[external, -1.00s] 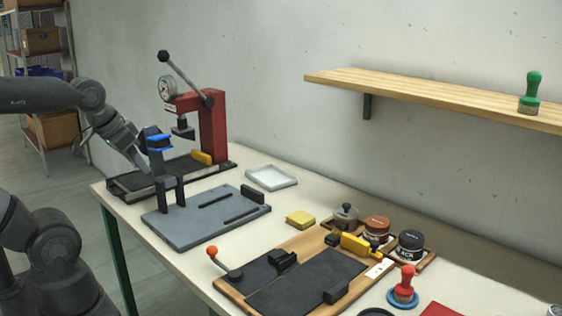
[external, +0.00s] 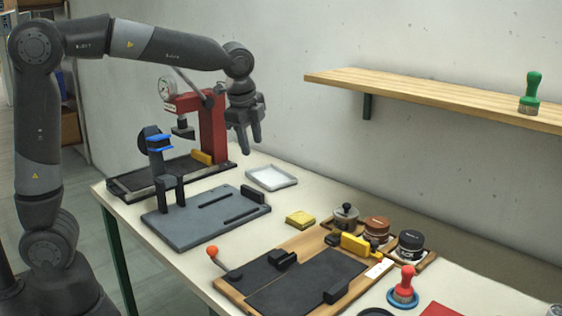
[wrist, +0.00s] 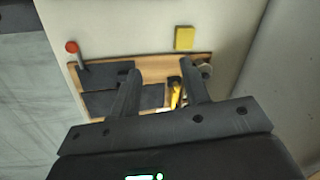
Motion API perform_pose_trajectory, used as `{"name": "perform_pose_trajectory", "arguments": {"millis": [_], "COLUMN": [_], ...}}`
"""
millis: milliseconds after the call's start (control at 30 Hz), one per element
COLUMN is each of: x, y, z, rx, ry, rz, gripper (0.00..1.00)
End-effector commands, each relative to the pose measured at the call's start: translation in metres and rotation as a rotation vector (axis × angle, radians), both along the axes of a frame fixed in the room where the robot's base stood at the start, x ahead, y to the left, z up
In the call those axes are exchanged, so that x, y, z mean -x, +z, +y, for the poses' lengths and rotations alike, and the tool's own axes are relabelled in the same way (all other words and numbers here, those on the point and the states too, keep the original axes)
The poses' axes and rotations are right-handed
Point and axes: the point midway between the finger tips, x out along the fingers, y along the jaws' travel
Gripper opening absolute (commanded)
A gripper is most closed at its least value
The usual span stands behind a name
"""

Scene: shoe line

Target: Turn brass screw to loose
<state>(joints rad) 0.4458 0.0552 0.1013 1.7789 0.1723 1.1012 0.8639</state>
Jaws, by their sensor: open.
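I cannot make out a brass screw in either view. A wooden board (external: 228,291) with dark plates (external: 308,283) lies on the table, with an orange-knobbed lever (external: 213,252) at its left. A yellow piece (external: 356,245) with a black end sits at its back right edge; a small yellow part (wrist: 175,97) also shows between my fingers in the wrist view. My gripper (external: 249,146) is open and empty, high above the table near the red press. In the wrist view my gripper (wrist: 159,74) points down toward the board (wrist: 101,61), hiding part of it.
The red press (external: 213,130) and a grey fixture plate (external: 190,225) with a blue-banded upright stand at the left. Several jars, including a brown one (external: 377,228), sit behind the board. A yellow sponge (external: 300,219) and white tray (external: 271,178) lie behind. A wooden shelf (external: 430,95) juts from the wall.

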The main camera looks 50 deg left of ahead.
Motion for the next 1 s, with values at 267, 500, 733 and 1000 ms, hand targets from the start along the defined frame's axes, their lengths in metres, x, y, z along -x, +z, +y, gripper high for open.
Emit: {"name": "perform_pose_trajectory", "arguments": {"millis": [267, 500, 733, 1000], "x": [-0.059, -0.088, -0.096, -0.101], "y": [-0.042, -0.088, -0.117, -0.139], "z": [-0.09, -0.17, -0.215, -0.215], "rx": [-0.182, -0.342, -0.433, -0.448], "ry": [-0.383, -0.701, -0.877, -0.905], "rz": [0.081, 0.147, 0.185, 0.194], "gripper": [0.42, 0.42, 0.42, 0.42]}}
